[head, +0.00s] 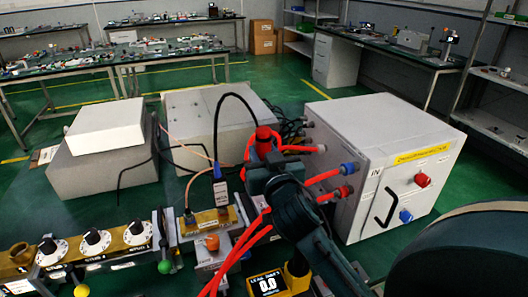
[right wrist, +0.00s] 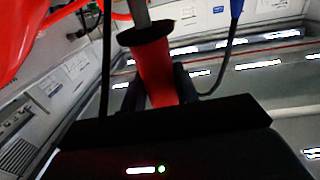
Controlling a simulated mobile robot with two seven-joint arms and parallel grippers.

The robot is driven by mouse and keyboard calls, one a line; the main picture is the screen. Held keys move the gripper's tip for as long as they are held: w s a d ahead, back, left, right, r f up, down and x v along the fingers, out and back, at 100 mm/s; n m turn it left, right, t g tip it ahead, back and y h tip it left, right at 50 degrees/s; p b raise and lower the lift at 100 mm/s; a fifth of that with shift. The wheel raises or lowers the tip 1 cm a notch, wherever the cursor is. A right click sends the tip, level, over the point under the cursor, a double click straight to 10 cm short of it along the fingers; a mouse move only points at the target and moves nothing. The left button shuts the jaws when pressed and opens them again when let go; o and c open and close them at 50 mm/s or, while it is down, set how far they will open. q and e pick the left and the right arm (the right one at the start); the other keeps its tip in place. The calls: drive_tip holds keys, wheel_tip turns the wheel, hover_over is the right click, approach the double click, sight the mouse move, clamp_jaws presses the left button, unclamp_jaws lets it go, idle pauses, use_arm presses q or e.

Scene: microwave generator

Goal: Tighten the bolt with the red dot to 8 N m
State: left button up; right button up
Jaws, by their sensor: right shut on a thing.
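My right gripper (head: 262,163) is shut on a red handle (head: 263,138) above the middle of the bench. In the right wrist view, the red handle (right wrist: 155,72) sits between the fingers, with a black collar (right wrist: 144,36) and a grey shaft (right wrist: 139,10) beyond it. Whether the shaft touches anything cannot be told. A brass block (head: 210,220) stands left of my right arm, with an orange cap (head: 212,242) in front. I cannot make out a bolt with a red dot. My left gripper is not in view.
A white cabinet (head: 385,150) with red and blue connectors stands right. Red hoses (head: 240,255) run beside my right arm. Brass dial units (head: 95,250) with green (head: 164,267) and yellow (head: 82,290) balls stand front left. Grey boxes (head: 105,170) and cables lie behind.

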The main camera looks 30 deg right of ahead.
idle(0.5)
drive_tip(key=shift+f+b, duration=1.05)
drive_tip(key=shift+f, duration=0.15)
drive_tip(key=shift+f+b, duration=1.55)
drive_tip(key=shift+f, duration=0.35)
